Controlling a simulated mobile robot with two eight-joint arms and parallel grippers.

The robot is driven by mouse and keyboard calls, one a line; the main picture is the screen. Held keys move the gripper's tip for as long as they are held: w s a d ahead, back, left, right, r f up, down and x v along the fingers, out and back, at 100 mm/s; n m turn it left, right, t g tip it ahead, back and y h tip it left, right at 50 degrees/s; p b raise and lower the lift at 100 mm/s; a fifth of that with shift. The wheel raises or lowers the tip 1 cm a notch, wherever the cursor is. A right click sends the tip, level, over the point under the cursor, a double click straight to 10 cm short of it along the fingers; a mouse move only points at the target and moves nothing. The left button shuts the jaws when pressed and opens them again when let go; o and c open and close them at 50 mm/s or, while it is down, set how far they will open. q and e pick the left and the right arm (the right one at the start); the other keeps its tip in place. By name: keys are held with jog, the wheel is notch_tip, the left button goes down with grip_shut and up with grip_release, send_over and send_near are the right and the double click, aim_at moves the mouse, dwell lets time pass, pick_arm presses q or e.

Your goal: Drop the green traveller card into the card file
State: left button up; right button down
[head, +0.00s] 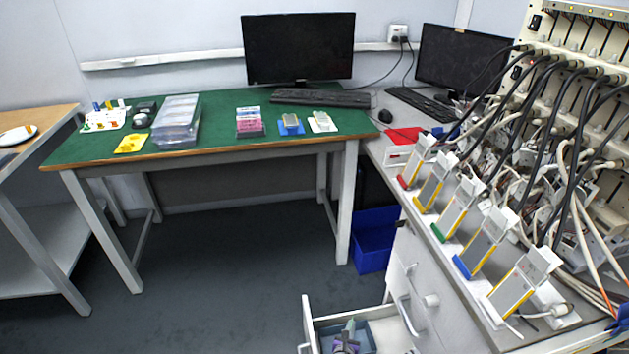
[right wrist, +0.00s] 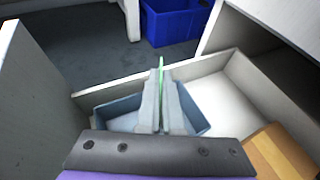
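The green traveller card (right wrist: 161,68) shows edge-on as a thin green strip between the fingertips of my right gripper (right wrist: 160,88) in the right wrist view. That gripper is shut on the card and points down over the open drawer. A blue-grey open box (right wrist: 113,108), which may be the card file, sits in the drawer behind and below the fingers. The fingers hide the middle of the box, and I cannot tell how far the card is above it. In the head view my right gripper (head: 347,337) is at the bottom, over the drawer. My left gripper is not in view.
The drawer's white wall (head: 309,322) surrounds the box. A blue bin (head: 371,240) stands on the floor behind. The bench on the right holds several card-like testers with coloured bases and cables. A green table (head: 215,135) carries trays and a monitor (head: 298,48).

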jog(key=c, duration=1)
grip_release()
jog(key=shift+s, duration=0.1)
